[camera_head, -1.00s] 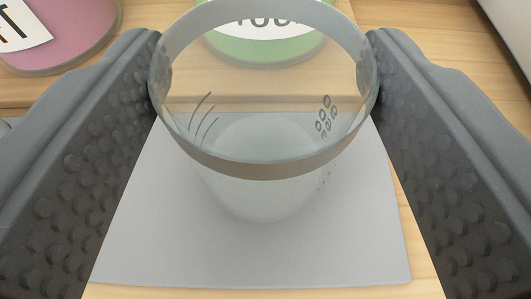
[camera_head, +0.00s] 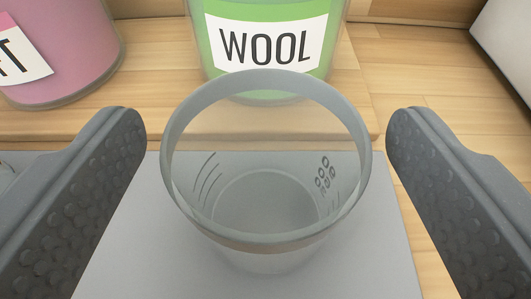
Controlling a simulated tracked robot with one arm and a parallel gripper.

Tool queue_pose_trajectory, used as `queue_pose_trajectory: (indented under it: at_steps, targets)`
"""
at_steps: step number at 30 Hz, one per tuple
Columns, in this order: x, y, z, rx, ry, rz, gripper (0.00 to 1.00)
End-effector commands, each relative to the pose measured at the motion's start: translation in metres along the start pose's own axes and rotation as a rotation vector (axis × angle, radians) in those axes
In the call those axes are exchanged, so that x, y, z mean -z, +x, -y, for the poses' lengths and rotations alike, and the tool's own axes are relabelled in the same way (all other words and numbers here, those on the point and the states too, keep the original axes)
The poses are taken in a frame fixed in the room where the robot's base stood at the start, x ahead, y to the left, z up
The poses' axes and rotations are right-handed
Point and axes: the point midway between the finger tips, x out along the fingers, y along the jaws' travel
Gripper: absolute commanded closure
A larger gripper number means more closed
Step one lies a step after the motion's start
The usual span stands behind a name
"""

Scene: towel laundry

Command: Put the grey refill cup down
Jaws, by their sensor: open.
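The refill cup (camera_head: 262,244) is clear with a grey rim band and dark printed marks on its wall. It stands upright on a flat grey mat (camera_head: 120,262) in the middle of the view, and it looks empty. My gripper (camera_head: 265,130) is open, with one dark studded finger on each side of the cup. There is a visible gap between each finger and the cup, so neither touches it.
A green container labelled WOOL (camera_head: 268,85) stands behind the cup on a raised wooden ledge (camera_head: 160,120). A pink container (camera_head: 65,60) stands at the upper left. A pale grey box-like object (camera_head: 508,45) is at the upper right. Bare wood lies right of the mat.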

Motion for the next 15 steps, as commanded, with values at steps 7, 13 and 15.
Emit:
queue_pose_trajectory:
  at_steps: [7,13,15]
  targets:
    - [0.001,-0.034,-0.002,-0.003,0.002,-0.002,0.22]
    - [0.002,-0.073,-0.002,-0.004,0.002,-0.002,0.22]
    - [0.001,-0.086,-0.001,-0.002,0.003,-0.001,0.22]
